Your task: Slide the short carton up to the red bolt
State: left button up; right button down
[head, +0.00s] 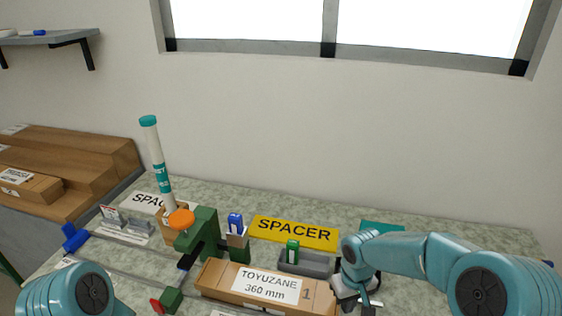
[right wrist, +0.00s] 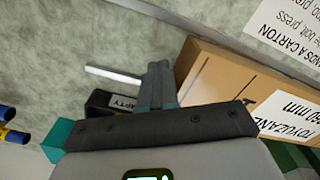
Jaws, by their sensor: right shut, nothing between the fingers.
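The cardboard carton (head: 222,277) labelled "TOYUZANE 360 mm" lies flat at the front middle of the bench. Its brown side shows in the right wrist view (right wrist: 212,82). The red bolt (head: 157,305) sticks out of a small green block, left of the carton's left end and apart from it. My right gripper (head: 368,303) is by the carton's right end. In the right wrist view its fingers (right wrist: 157,75) are together and empty beside the carton; whether they touch it I cannot tell. My left gripper is out of view; only part of that arm shows.
A green clamp (head: 207,232) with an orange knob stands behind the carton's left end. A grey tray (head: 315,264) with a green-capped item and a yellow SPACER board (head: 294,232) lie behind it. Longer cartons (head: 75,160) are stacked at the left. A black EMPTY box (right wrist: 108,103) is near my right fingers.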

aim_at(326, 298)
jog(key=shift+a, duration=0.15)
jog(key=shift+w+a, duration=0.25)
jog(key=shift+a, duration=0.6)
jog(key=shift+w+a, duration=0.2)
jog(key=shift+a, duration=0.65)
jog(key=shift+w+a, duration=0.25)
jog(key=shift+a, duration=0.6)
jog(key=shift+s+d+r+p, duration=0.2)
jog(key=shift+d+r, duration=0.35)
jog(key=shift+d, duration=0.2)
jog(key=shift+s+d+r+p, duration=0.1)
jog(key=shift+s+d+r, duration=0.1)
jog(key=shift+d+r, duration=0.45)
notch_tip(326, 298, up, 10)
jog(key=p, duration=0.6)
jog(key=shift+f, duration=0.2)
jog(key=shift+d, duration=0.1)
jog(key=shift+r, duration=0.15)
